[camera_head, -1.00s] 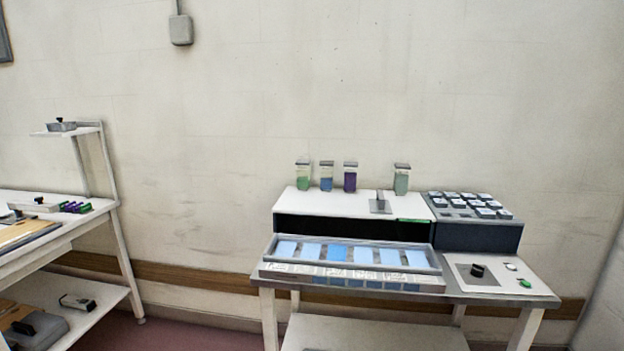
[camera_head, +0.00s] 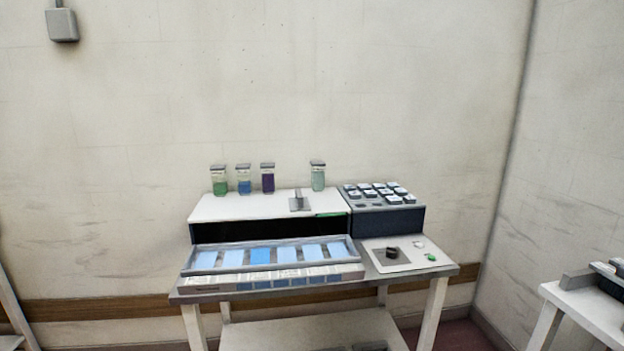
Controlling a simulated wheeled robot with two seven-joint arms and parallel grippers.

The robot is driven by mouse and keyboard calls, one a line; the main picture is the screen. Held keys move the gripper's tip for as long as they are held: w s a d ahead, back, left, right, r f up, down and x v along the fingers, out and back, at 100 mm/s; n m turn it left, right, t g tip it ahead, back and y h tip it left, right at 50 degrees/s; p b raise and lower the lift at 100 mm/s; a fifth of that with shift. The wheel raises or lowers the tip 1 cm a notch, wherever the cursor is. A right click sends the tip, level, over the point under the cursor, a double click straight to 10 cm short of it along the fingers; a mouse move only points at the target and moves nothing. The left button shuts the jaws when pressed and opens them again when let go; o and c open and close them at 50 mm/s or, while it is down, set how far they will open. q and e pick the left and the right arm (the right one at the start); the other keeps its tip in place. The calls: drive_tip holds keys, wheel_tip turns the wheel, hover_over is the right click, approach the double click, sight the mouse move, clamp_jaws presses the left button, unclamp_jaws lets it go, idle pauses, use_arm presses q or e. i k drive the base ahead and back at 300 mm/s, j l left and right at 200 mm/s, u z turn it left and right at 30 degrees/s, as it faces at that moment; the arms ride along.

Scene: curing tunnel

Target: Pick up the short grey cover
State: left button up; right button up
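I cannot pick out the short grey cover for certain in the current view. A small grey plate with an upright piece (camera_head: 300,203) lies on the white top of the curing tunnel (camera_head: 255,206). A dark grey item (camera_head: 609,277), cut off by the right edge, sits on a white table; I cannot tell what it is. Neither of my grippers is in view.
The tunnel's bench (camera_head: 415,283) stands against the wall, with a tray of blue panels (camera_head: 203,259) in front. Several lidded jars (camera_head: 267,178) stand on top. A grey block with small blocks (camera_head: 388,220) is beside it. A white table (camera_head: 585,312) is at right.

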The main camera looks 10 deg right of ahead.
sight(299, 199)
drive_tip(key=i+l+z, duration=0.1)
drive_tip(key=i+l, duration=0.15)
drive_tip(key=i, duration=0.15)
drive_tip(key=i+l+z, duration=0.15)
drive_tip(key=i, duration=0.25)
drive_tip(key=i+l+z, duration=0.1)
drive_tip(key=i+l, duration=0.15)
drive_tip(key=i, duration=0.15)
drive_tip(key=i+l+z, duration=0.1)
drive_tip(key=i, duration=0.35)
